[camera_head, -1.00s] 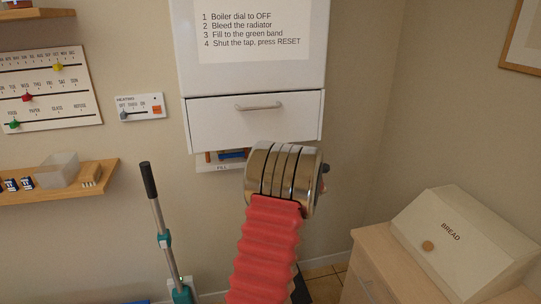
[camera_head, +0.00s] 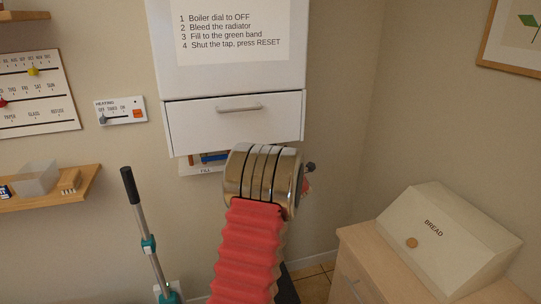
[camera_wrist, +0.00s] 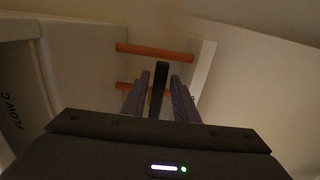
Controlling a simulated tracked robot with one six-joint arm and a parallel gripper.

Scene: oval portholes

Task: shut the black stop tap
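In the wrist view a black bar, which looks like the lever of the black stop tap (camera_wrist: 161,78), stands upright between the two fingers of my gripper (camera_wrist: 158,100). The fingers are apart, with a narrow gap visible on each side of the lever. I cannot tell how far in depth the fingers reach around it. In the head view my arm's metal wrist hides my gripper and most of the space under the boiler (camera_head: 234,118). A small dark knob shows just right of the wrist; I cannot tell what it belongs to.
In the wrist view orange-brown pipes (camera_wrist: 153,50) run across behind the lever, with a pale upright panel (camera_wrist: 203,75) to the right. In the head view a FILL label (camera_head: 205,170) shows under the boiler. A bread box (camera_head: 450,240) stands on a cabinet at right; a black-handled pole (camera_head: 140,215) stands left.

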